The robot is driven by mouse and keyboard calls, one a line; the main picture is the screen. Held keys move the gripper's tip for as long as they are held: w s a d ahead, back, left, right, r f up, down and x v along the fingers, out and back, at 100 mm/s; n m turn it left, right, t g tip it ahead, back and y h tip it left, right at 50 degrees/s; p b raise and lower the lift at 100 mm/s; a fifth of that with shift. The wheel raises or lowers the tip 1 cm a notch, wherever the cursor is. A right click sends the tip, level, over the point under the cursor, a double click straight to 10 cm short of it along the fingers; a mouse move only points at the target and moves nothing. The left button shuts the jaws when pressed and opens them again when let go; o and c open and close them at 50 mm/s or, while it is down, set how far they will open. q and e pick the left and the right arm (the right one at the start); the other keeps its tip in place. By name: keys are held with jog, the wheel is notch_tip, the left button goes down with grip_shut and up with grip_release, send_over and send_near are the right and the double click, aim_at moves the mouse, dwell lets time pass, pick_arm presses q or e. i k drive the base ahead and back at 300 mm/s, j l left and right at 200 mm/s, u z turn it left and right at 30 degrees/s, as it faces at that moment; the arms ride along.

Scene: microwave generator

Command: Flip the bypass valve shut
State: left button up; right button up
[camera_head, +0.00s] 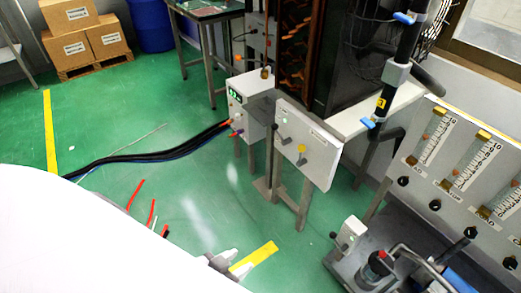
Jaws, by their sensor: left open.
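Two blue valve handles show on a black upright pipe at the upper right: an upper one (403,18) and a lower one (367,123). A small yellow label sits on the pipe between them. I cannot tell which handle, if either, belongs to the bypass valve, nor whether the valves are open or shut. My left gripper (229,262) shows small beyond the edge of my white body part at the lower left. It is open and empty, well below and left of both handles. My right gripper is not in view.
A white panel (308,145) with a yellow knob stands on posts mid-view. A gauge panel (455,205) with black knobs fills the right. A dark rack (335,55) stands behind the panel. Black cables (150,155) cross the green floor. Cardboard boxes (105,37) stand far left.

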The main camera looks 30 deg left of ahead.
aim_at(301, 148)
jog(key=u, duration=0.55)
jog(key=i+j+z, duration=0.1)
jog(key=z, duration=0.3)
jog(key=j+z, duration=0.1)
jog(key=z, duration=0.25)
jog(key=i+j+z, duration=0.1)
jog(key=z, duration=0.3)
jog(key=j+z, duration=0.45)
jog(key=j, duration=0.35)
jog(key=k+j+z, duration=0.1)
jog(key=j+z, duration=0.35)
jog(key=j, duration=1.7)
jog(key=k+j, duration=0.1)
jog(key=j, duration=0.45)
jog(key=k+j+z, duration=0.1)
jog(key=j, duration=0.45)
